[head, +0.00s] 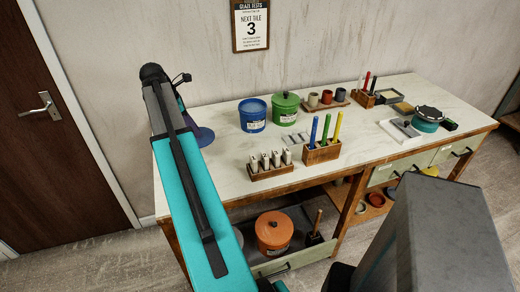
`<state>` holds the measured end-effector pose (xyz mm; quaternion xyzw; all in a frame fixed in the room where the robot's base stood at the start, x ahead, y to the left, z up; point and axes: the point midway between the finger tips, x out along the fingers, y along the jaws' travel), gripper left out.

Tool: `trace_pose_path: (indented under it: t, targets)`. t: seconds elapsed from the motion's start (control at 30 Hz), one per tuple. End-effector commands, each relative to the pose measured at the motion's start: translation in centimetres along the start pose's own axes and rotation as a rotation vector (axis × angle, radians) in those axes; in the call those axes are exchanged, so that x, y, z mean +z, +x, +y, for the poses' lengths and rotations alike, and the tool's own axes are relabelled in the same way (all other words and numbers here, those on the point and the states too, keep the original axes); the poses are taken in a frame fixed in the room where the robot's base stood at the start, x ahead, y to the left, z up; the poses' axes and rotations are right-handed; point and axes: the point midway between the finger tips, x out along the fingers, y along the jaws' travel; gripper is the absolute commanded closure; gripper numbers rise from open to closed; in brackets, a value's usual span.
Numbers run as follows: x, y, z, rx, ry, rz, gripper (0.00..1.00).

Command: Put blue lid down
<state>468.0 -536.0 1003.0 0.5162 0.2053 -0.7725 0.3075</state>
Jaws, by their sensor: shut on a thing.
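The blue lid (205,136) shows as a dark blue disc edge at the left end of the workbench, left of the open blue pot (252,117). My arm covers much of it. My gripper is at the far end of my arm, over the bench's left end. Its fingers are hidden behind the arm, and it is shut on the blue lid. I cannot tell whether the lid touches the bench top or hangs just above it. The pot stands upright without a lid, its blue contents showing.
A lidded green pot (285,109) stands right of the blue pot. A block of white-topped tools (270,168) and a wooden holder (321,154) with coloured sticks stand in front. Bare bench top (222,157) lies left of these. An orange pot (273,232) is on the lower shelf.

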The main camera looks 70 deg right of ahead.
Motion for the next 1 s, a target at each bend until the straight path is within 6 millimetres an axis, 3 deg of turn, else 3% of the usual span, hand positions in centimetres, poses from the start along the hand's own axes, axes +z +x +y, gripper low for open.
trace_pose_path:
  t: [0.1,0.6,0.8,1.0]
  targets:
    - [4.0,1.4,-0.2,-0.006,0.016,0.000,1.00]
    - [18.7,6.4,-3.1,-0.024,0.059,0.000,1.00]
    - [21.8,7.3,-4.3,-0.027,0.067,0.000,1.00]
    - [22.4,7.5,-4.5,-0.028,0.067,0.000,1.00]
